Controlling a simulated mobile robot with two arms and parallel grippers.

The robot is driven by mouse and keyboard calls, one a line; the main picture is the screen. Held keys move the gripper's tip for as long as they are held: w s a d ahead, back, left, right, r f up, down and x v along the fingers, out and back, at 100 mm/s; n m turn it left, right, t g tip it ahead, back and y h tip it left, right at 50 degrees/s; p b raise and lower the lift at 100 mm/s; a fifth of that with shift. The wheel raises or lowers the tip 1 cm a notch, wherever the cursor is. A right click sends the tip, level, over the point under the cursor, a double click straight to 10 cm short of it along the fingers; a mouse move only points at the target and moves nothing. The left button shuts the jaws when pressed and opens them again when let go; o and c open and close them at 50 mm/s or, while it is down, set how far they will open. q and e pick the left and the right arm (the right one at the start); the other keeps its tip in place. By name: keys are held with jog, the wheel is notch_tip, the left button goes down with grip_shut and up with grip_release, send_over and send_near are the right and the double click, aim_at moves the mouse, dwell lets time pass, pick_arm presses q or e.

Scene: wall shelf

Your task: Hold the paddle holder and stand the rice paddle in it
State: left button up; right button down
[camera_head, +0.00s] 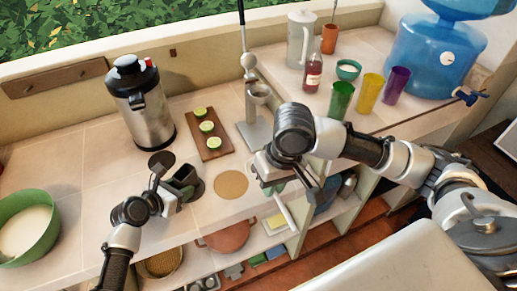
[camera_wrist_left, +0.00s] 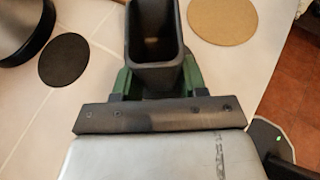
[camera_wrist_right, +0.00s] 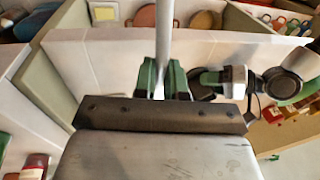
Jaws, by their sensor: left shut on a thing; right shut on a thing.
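The paddle holder (camera_head: 183,181) is a dark, open-topped rectangular cup on the counter's front part. My left gripper (camera_head: 170,192) is shut on it, and in the left wrist view the holder (camera_wrist_left: 152,62) sits upright-looking and empty between the green fingertips (camera_wrist_left: 157,84). The rice paddle (camera_head: 287,208) is pale and hangs slanting from my right gripper (camera_head: 274,184), to the right of the holder and apart from it. In the right wrist view its pale shaft (camera_wrist_right: 164,38) is between the green fingers (camera_wrist_right: 163,82). Its upper end is hidden by the gripper in the head view.
A tan round mat (camera_head: 231,184) lies between the grippers, with a dark round mat (camera_head: 161,158) behind the holder. A steel flask (camera_head: 142,105), lime board (camera_head: 209,141) and metal stand (camera_head: 255,132) stand behind. A green bowl (camera_head: 50,232) is left. Open shelves lie below the counter edge.

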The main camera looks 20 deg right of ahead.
pick_arm(q)
jog(key=shift+a+f, duration=0.1)
jog(key=shift+f, duration=0.05)
pick_arm(e)
jog(key=w+a+r+n+t+y, duration=0.2)
jog(key=w+a+n+t+y, duration=0.15)
jog(key=w+a+t, duration=0.45)
notch_tip(320, 180, up, 7)
jog(key=n+t+y, duration=0.4)
jog(key=n+y, duration=0.1)
jog(key=y, duration=0.2)
send_over(190, 174)
jog(key=shift+a+f, duration=0.1)
jog(key=shift+f, duration=5.5)
jog(key=c, duration=1.1)
grip_release()
jog(key=shift+s, duration=0.1)
